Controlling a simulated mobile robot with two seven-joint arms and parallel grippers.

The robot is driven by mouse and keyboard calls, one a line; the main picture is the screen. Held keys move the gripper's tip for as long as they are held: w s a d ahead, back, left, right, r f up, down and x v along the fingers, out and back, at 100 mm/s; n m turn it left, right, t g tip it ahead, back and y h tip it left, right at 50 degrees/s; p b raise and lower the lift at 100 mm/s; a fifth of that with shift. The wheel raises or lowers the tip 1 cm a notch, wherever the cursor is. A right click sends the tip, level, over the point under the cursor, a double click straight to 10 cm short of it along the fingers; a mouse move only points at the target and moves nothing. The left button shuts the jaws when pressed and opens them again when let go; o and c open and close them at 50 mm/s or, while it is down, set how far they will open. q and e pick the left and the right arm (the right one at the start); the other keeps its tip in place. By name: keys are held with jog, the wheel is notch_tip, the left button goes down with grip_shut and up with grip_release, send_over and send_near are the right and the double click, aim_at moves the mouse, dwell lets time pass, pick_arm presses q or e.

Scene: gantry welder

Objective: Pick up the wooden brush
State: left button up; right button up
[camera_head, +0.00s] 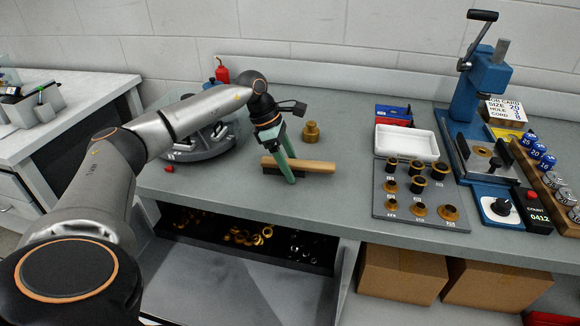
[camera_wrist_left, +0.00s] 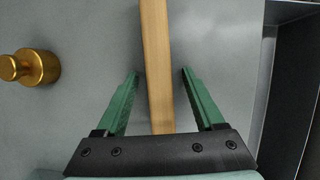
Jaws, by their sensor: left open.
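The wooden brush (camera_head: 312,166) lies on the grey workbench, its light wooden handle pointing right and its dark bristle part at the left end. My left gripper (camera_head: 292,172) is over the brush, with its green fingers pointing down. In the left wrist view the wooden handle (camera_wrist_left: 157,70) runs between the two open green fingers (camera_wrist_left: 160,72), with a gap on each side. The fingers do not appear to touch it. The gripper's body hides the near end of the brush there. My right gripper is not in view.
A brass weight-like piece (camera_head: 311,131) stands behind the brush; it also shows in the left wrist view (camera_wrist_left: 32,67). A grey board with brass bushings (camera_head: 418,190), a white tray (camera_head: 406,143) and a blue press (camera_head: 480,85) stand to the right. A round grey tray (camera_head: 205,145) lies left.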

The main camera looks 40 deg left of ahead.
pick_arm(q)
grip_shut()
dwell(0.4)
